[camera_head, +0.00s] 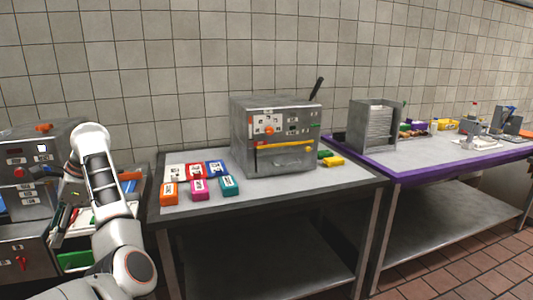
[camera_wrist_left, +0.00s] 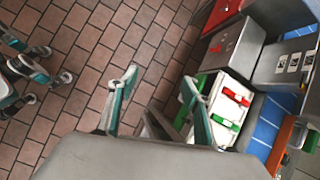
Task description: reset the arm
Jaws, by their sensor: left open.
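My left arm rises from the bottom left of the head view and bends at the top. My left gripper (camera_head: 68,214) hangs at its left, in front of the machine and counter on that side. In the left wrist view my left gripper (camera_wrist_left: 160,82) is open, its two teal-sided fingers spread with nothing between them. It points down over the brown tiled floor (camera_wrist_left: 85,75). My right gripper is in neither view.
The middle metal table (camera_head: 300,192) holds colored boxes (camera_head: 198,189) and a steel machine (camera_head: 272,135). A purple-edged table (camera_head: 410,172) stands at right.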

